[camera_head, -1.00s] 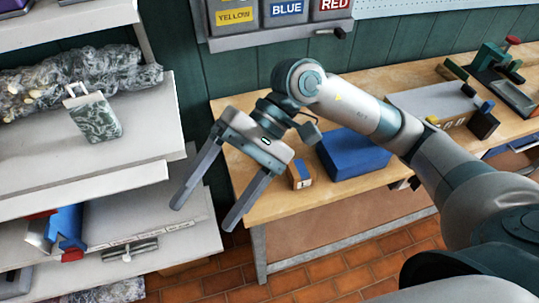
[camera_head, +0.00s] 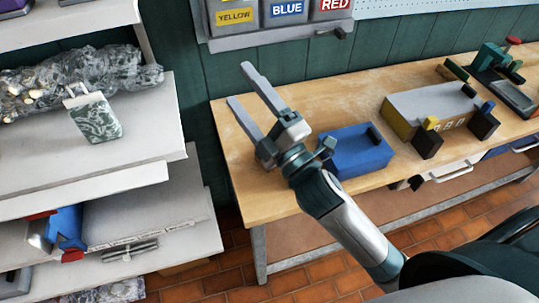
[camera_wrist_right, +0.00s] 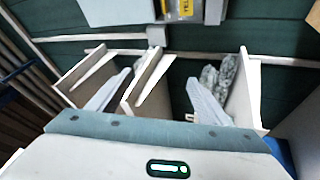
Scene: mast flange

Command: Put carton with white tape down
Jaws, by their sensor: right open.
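My right gripper (camera_head: 240,85) is open above the left end of the wooden workbench, its fingers pointing to the back left. Nothing shows between its fingers. In the right wrist view the two fingers (camera_wrist_right: 157,78) are apart and empty, with shelf boards and the green wall beyond. No carton with white tape can be made out now. The small brown carton with a blue mark, seen earlier on the bench beside the blue box, is not visible; my right wrist covers that spot. My left gripper is not in view.
A blue box (camera_head: 355,158) stands on the workbench (camera_head: 255,195), right of my wrist. A long grey box (camera_head: 430,103) stands farther right. White shelves (camera_head: 120,150) at left hold a patterned case (camera_head: 95,117). Labelled bins (camera_head: 288,12) hang on the wall. The bench's back left is clear.

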